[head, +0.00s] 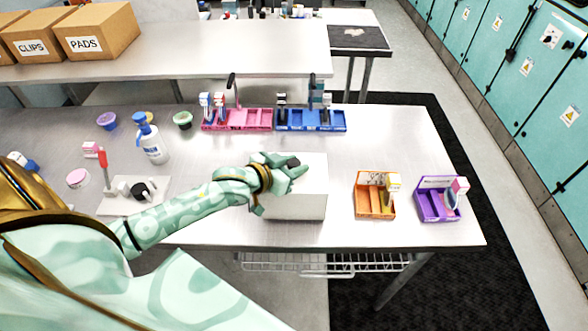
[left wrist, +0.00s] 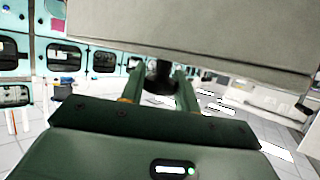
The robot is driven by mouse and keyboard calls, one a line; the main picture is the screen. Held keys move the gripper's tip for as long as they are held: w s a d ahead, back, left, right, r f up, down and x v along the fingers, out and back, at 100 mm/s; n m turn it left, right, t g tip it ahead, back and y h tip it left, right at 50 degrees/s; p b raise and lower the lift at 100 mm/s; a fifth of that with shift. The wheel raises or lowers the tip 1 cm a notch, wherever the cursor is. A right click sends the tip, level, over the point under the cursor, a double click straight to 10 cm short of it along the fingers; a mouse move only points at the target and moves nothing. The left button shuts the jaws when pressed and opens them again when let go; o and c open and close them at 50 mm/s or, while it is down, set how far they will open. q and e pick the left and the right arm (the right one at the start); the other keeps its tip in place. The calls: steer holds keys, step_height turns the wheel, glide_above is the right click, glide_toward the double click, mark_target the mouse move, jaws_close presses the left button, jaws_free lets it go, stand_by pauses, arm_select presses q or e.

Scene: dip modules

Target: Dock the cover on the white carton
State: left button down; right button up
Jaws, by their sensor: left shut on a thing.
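A white box-shaped thing (head: 305,208) with a smooth pale top is at the middle front of the table in the head view. I cannot tell its cover and the carton apart there. My left gripper (head: 292,172) is at its top left, covering part of it. In the left wrist view, the left gripper (left wrist: 160,88) is shut on a dark knob (left wrist: 159,74) beside a broad pale panel (left wrist: 200,38), which looks like the cover. Whether the cover touches the carton is hidden. My right gripper is out of view.
An orange bin (head: 375,208) and a purple bin (head: 437,207) stand to the right. Pink (head: 250,120) and blue (head: 310,121) bins line the back. A blue-topped pump bottle (head: 152,145) and a red-handled stand (head: 104,175) are left. The table between box and back bins is clear.

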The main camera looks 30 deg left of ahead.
arm_select(q)
steer(key=shift+f, duration=0.4)
steer(key=shift+f, duration=0.15)
steer(key=c, duration=1)
jaws_free()
steer(key=shift+f, duration=0.1)
steer(key=shift+c, duration=0.2)
steer(key=shift+r, duration=0.25)
steer(key=p+v, duration=0.1)
steer(key=v, duration=1.1)
steer(key=shift+p, duration=0.3)
steer(key=shift+s, duration=0.1)
